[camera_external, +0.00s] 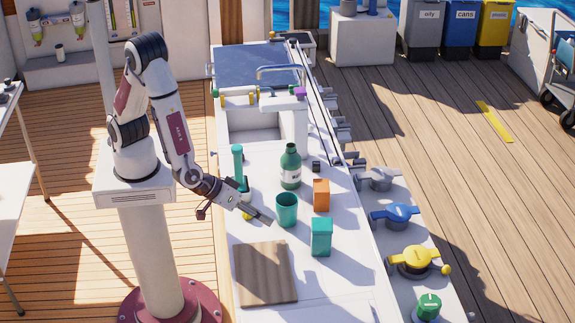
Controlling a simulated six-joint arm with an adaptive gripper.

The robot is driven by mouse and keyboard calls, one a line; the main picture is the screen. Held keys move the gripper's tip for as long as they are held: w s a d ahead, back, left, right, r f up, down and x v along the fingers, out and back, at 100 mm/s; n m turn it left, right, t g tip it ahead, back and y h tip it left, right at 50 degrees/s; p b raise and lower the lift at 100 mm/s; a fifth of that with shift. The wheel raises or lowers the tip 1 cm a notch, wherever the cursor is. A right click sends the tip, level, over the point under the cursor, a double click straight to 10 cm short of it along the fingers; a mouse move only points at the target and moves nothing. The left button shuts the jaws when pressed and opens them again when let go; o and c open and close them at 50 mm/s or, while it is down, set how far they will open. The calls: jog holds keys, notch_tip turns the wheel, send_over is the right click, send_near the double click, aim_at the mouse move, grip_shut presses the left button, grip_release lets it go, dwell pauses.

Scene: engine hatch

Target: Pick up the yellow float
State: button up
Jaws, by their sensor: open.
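A small yellow object (247,216), which looks like the yellow float, sits on the white counter (243,231). It is just below my gripper, which partly hides it. My gripper (264,216) is open and reaches over the counter from the left, with its fingers pointing right toward the teal cup (287,211). I cannot tell whether the fingers touch the yellow object or the cup. Another small yellow ball (446,269) shows at the right beside the yellow valve handle (416,257).
A green bottle (291,168), an orange box (321,195) and a teal box (321,238) stand right of my gripper. A teal upright item (238,163) is close behind it. A wooden board (265,273) lies in front. The sink (255,125) is farther back.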

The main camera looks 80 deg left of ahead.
aim_at(243, 213)
jog(key=s+a+f+y, duration=0.1)
jog(key=s+f, duration=0.1)
jog(key=s+a+f+t+y, duration=0.1)
jog(key=a+f+y, duration=0.1)
jog(key=shift+s+f, duration=0.1)
jog(key=shift+s, duration=0.3)
jog(key=s+a+y, duration=0.1)
jog(key=s+a+f+t+y, duration=0.1)
jog(key=s+a, duration=0.1)
jog(key=shift+s+a+y, duration=0.2)
jog(key=shift+s+y, duration=0.1)
jog(key=shift+y, duration=0.1)
jog(key=shift+s+a+r+t+y, duration=0.1)
jog(key=shift+s+a+t+y, duration=0.3)
jog(key=shift+s+a, duration=0.1)
jog(key=shift+x, duration=1.35)
jog(key=shift+w, duration=0.1)
jog(key=shift+w+a+f, duration=0.75)
jog(key=shift+w+f, duration=0.15)
jog(key=shift+w, duration=0.1)
jog(key=shift+x, duration=1.05)
